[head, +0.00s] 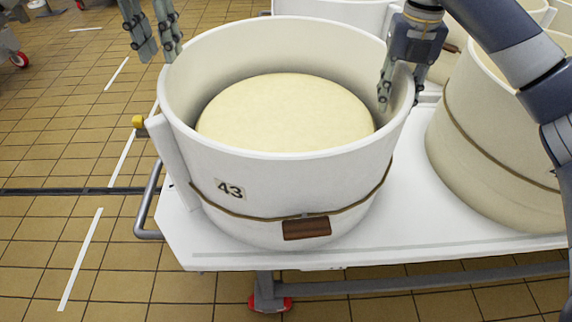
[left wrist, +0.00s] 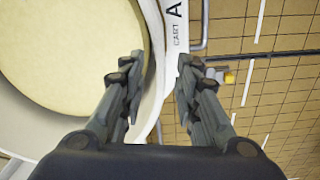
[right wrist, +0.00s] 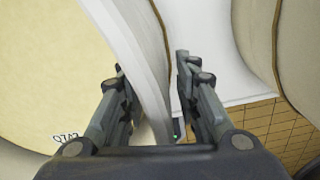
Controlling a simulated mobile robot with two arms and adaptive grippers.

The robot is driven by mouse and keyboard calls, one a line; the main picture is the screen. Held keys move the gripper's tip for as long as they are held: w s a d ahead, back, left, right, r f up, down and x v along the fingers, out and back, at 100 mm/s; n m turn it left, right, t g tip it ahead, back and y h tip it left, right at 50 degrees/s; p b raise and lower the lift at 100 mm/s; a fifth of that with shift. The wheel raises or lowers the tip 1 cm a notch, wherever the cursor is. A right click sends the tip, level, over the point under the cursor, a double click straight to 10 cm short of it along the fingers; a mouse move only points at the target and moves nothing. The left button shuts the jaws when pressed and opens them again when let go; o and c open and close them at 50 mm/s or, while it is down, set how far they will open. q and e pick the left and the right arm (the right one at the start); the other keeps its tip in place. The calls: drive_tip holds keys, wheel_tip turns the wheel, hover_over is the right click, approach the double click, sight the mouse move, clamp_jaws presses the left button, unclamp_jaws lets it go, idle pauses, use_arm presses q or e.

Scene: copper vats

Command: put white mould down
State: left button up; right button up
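The white mould (head: 285,185) is a round tub marked 43, standing upright on a white cart top (head: 215,254). A pale yellow cheese (head: 285,112) lies inside it. My left gripper (head: 160,62) is open at the mould's far left rim. In the left wrist view, its fingers (left wrist: 158,95) lie on either side of the mould's wall with gaps. My right gripper (head: 400,96) is open at the right rim, one finger inside the mould and one outside. In the right wrist view, the mould's wall (right wrist: 133,60) passes between its fingers (right wrist: 152,95), apparently not clamped.
A second mould (head: 490,150) stands close on the right, with a narrow strip of cart top between. Another white tub (head: 330,10) is behind. A cart handle (head: 147,205) and yellow knob (head: 138,121) stick out at left.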

sight(406, 67)
wheel_tip(406, 67, up, 12)
drive_tip(key=shift+f, duration=0.15)
idle(0.3)
drive_tip(key=shift+f, duration=0.1)
idle(0.4)
